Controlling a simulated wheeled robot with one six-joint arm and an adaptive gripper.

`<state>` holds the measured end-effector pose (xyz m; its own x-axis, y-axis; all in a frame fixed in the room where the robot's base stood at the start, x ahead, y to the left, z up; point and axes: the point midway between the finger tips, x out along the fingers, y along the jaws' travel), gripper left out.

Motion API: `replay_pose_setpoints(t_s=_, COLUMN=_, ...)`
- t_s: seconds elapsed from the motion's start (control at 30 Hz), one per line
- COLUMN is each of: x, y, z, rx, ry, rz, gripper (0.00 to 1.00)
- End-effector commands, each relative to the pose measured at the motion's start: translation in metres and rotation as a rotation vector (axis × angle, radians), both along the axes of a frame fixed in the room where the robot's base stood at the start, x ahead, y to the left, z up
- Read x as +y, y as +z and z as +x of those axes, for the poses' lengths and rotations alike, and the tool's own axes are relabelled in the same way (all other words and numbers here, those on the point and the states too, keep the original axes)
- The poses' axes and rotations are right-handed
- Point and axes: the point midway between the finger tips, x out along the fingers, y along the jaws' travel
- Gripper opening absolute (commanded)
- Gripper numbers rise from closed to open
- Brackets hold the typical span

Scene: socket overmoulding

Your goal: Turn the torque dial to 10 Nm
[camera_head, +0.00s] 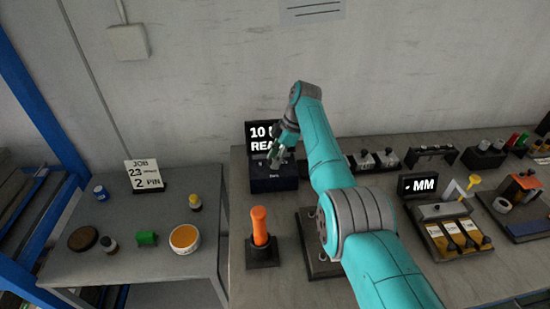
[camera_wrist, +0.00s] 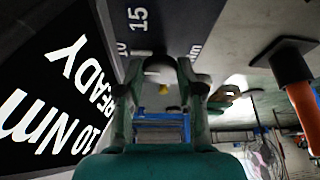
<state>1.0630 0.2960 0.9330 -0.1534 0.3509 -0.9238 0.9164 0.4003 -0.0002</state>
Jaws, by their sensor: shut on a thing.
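The torque unit is a dark box (camera_head: 274,184) at the back left of the main bench in the head view. Its black display (camera_head: 262,132) is partly hidden by my arm; in the wrist view the display (camera_wrist: 55,100) reads "10 Nm READY". The box's dark face (camera_wrist: 180,20) shows scale marks including 10 and 15. My gripper (camera_head: 276,158) is at the box, and in the wrist view its fingers (camera_wrist: 158,76) are shut on the dark round dial (camera_wrist: 157,63). The dial's pointer cannot be made out.
An orange-handled tool (camera_head: 260,226) stands in a dark holder in front of the box. A side table (camera_head: 140,245) at left bears a job card (camera_head: 146,176) and several small items.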

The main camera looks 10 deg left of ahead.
Motion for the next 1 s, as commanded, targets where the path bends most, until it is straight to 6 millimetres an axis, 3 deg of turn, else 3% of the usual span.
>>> replay_pose_setpoints(t_s=0.1, x=0.0, y=0.0, z=0.0, rx=0.0, ry=-0.001, rz=-0.001, gripper=0.02)
replay_pose_setpoints(t_s=0.13, x=0.0, y=0.0, z=0.0, rx=0.0, ry=-0.001, rz=-0.001, gripper=0.42)
replay_pose_setpoints(t_s=0.2, x=0.0, y=0.0, z=0.0, rx=0.0, ry=-0.001, rz=-0.001, gripper=0.59)
replay_pose_setpoints(t_s=0.23, x=0.0, y=0.0, z=0.0, rx=0.0, ry=-0.001, rz=-0.001, gripper=0.62)
replay_pose_setpoints(t_s=0.67, x=-0.003, y=0.009, z=0.002, rx=-0.002, ry=-0.002, rz=0.0, gripper=0.62)
replay_pose_setpoints(t_s=1.0, x=-0.026, y=0.067, z=0.012, rx=-0.002, ry=-0.002, rz=0.0, gripper=0.62)
